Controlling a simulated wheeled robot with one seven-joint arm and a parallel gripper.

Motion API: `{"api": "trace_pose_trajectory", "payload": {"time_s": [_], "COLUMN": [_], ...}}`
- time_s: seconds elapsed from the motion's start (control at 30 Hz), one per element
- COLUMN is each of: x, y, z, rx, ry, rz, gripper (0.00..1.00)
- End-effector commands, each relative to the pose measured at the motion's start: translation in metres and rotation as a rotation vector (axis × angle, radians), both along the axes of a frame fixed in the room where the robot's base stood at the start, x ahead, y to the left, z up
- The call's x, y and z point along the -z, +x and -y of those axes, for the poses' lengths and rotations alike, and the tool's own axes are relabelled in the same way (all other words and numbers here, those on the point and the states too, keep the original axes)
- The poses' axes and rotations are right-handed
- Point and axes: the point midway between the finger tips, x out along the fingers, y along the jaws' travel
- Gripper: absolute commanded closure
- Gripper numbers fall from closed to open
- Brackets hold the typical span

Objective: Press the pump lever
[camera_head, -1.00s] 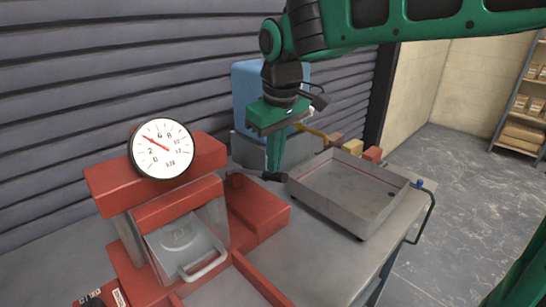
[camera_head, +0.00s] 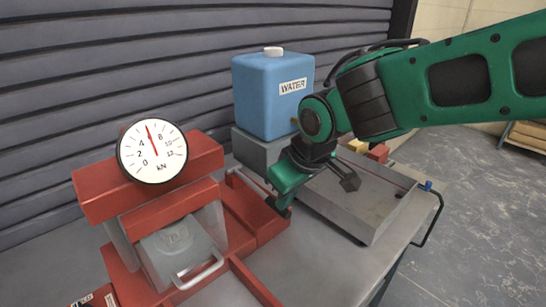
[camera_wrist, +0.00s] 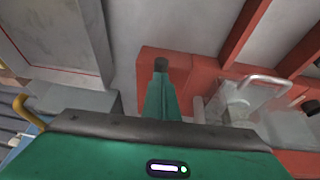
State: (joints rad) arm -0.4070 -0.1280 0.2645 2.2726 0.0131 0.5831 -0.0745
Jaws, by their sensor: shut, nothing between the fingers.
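The red press (camera_head: 105,190) stands at the left with a round white kN gauge (camera_head: 152,151) on its front. Its needle points almost straight up, near 6. A red pump base (camera_head: 250,215) sits to the press's right. A thin grey pump lever (camera_head: 250,182) slants down to the right from it, toward my gripper (camera_head: 281,208). My gripper is shut and points down at the base's right end. A dark tip (camera_wrist: 161,65) shows at the fingers in the wrist view; I cannot tell whether it is the lever's grip. The contact itself is hidden.
A blue water container (camera_head: 272,95) stands on a grey block behind. A shallow metal tray (camera_head: 365,205) lies close to the right of my gripper. A clear guard with a handle (camera_head: 200,268) fronts the press.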

Motion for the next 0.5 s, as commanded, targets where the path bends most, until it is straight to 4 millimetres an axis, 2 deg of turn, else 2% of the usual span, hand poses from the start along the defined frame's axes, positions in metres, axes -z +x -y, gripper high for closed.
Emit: {"api": "trace_pose_trajectory", "payload": {"time_s": [0.13, 0.5], "x": [0.0088, 0.0128], "y": [-0.0020, -0.0033], "z": [0.0026, 0.0024], "rx": [0.003, 0.001], "ry": [-0.007, -0.012], "rz": [-0.009, -0.016], "gripper": [1.00, 1.00]}}
